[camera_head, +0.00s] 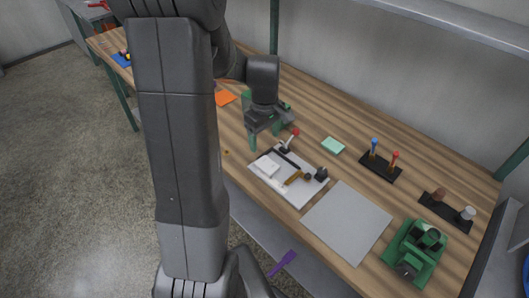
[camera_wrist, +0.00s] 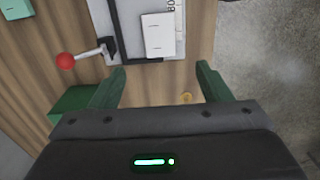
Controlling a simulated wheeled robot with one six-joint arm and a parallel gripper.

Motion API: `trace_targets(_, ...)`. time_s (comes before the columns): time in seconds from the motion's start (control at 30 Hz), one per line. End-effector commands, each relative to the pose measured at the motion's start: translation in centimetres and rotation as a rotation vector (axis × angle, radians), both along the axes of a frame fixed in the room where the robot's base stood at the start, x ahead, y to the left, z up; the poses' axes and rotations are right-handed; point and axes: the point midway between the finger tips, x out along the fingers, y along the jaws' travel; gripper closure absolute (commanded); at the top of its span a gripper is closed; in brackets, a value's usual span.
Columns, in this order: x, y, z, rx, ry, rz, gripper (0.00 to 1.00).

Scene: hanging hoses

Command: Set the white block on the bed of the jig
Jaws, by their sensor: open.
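The white block (camera_head: 266,167) lies on the left part of the jig's pale plate (camera_head: 309,190). In the wrist view the white block (camera_wrist: 158,35) lies flat on the plate, beside a dark strip, near the plate's edge. The jig carries a red-knobbed lever (camera_head: 294,132), a black bar and a small orange-brown part. My gripper (camera_head: 270,135) is above the bench just behind the jig, its green fingers apart and empty. In the wrist view my gripper (camera_wrist: 161,72) has its fingertips short of the block, one on either side of its line, not touching it.
A grey mat (camera_head: 347,222) lies right of the jig. A mint block (camera_head: 332,145), a black rack with blue and red handles (camera_head: 380,165), another dark rack (camera_head: 446,212) and a green machine (camera_head: 415,250) stand around. An orange sheet (camera_head: 224,98) lies behind.

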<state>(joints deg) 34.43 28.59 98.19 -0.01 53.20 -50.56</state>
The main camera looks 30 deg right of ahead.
Motion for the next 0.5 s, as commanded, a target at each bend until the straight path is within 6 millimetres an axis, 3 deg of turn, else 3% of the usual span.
trace_targets(0.2, -0.1, 0.1, -4.6, 0.004, 0.005, 0.0, 0.29)
trace_targets(0.5, -0.1, 0.0, -8.8, 0.001, 0.002, 0.0, 0.29)
